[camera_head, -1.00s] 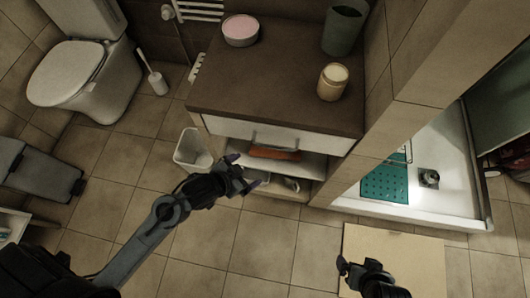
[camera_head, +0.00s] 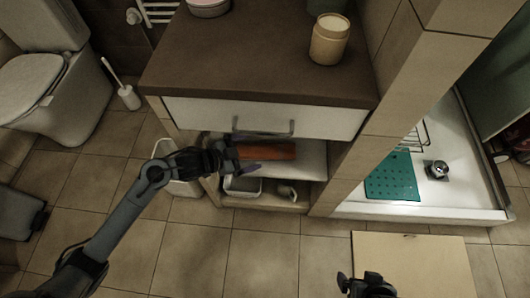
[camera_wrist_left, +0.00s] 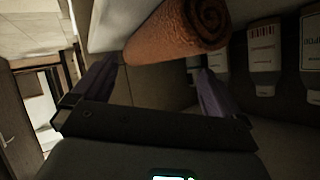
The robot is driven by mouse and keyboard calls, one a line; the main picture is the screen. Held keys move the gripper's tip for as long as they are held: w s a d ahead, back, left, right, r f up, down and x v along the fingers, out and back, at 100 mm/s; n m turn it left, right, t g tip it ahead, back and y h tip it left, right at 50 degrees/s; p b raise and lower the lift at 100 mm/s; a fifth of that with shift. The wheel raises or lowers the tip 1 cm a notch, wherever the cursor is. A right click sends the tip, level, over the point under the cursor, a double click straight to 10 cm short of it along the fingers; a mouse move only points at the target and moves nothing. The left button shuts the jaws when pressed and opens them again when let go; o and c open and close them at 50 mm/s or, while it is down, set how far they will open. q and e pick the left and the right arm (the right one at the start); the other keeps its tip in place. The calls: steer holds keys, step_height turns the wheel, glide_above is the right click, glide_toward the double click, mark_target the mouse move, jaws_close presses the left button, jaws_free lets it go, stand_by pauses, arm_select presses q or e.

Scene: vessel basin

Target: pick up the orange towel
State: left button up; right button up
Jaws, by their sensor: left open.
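The orange towel (camera_head: 272,151) is rolled up and lies on the open shelf under the drawer of the cabinet. In the left wrist view its spiral end (camera_wrist_left: 210,18) faces me. My left gripper (camera_head: 246,158) is at the shelf opening by the towel's left end.
The drawer front (camera_head: 210,116) and its handle (camera_head: 263,133) lie above the towel. The lower shelf holds a grey bin (camera_head: 243,187); labelled bottles (camera_wrist_left: 262,55) show at right in the wrist view. A white bin (camera_head: 180,180) stands left of the cabinet. The tiled floor (camera_head: 262,250) in front is clear.

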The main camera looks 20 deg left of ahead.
mark_target(255, 152)
arm_select(q)
steer(key=b+x, duration=0.2)
steer(key=x, duration=0.1)
steer(key=b+x, duration=0.1)
steer(key=shift+s+d+f+b, duration=0.15)
steer(key=shift+f+b, duration=0.15)
steer(key=shift+f, duration=0.2)
steer(key=shift+w+d, duration=0.25)
steer(key=shift+w, duration=0.1)
steer(key=shift+s+a, duration=0.1)
steer(key=c, duration=1.1)
